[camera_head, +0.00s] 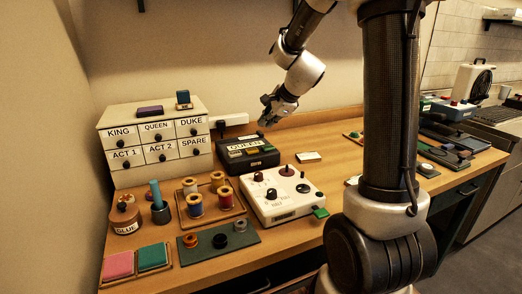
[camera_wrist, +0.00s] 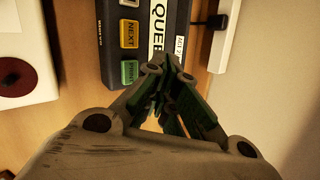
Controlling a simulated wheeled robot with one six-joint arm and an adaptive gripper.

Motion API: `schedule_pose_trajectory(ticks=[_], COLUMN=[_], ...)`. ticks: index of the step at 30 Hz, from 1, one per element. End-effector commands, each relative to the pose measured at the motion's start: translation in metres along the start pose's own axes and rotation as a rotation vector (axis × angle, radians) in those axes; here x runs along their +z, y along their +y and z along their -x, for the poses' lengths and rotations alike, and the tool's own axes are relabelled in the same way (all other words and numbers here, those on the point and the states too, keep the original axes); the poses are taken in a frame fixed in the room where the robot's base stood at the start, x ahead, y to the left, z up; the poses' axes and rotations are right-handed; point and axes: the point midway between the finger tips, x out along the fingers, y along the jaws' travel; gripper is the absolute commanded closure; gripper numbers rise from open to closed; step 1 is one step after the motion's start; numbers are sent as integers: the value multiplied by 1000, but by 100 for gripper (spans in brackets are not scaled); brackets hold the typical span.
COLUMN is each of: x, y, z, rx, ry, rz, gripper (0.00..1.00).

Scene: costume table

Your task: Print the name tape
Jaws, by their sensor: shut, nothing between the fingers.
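The dark name-tape printer (camera_head: 236,163) stands on the table against the back wall. A white strip reading QUEEN (camera_head: 243,146) shows on it. In the wrist view the strip (camera_wrist: 159,40) is partly covered by my fingers. There the printer's face (camera_wrist: 109,45) carries a green button (camera_wrist: 130,72), which seems to read PRINT, and an orange NEXT button (camera_wrist: 128,35). A small ACT 2 label (camera_wrist: 180,43) lies beside the strip. My gripper (camera_head: 264,121) is above the printer's back right side, shut and empty. Its fingertips (camera_wrist: 168,66) overlap the printer's edge in the wrist view.
A white machine with knobs (camera_head: 288,208) stands just in front of the printer. A drawer cabinet (camera_head: 137,165) with name labels is at the left. A white power strip (camera_head: 231,120) is at the wall behind. Thread spools (camera_head: 195,205) stand in front of the cabinet.

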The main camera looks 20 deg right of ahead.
Motion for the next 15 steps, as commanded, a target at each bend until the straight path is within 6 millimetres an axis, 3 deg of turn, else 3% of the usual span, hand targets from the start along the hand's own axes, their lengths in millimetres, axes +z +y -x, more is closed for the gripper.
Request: schedule_pose_trajectory(ticks=[1, 3, 8, 15], x=[2, 1, -3, -2], y=[-17, -30, -36, -36], z=[3, 4, 5, 5], rx=[-54, -104, -140, -138], ry=[3, 5, 10, 8], rz=[-97, -232, -379, -402], gripper=[100, 100, 100, 100])
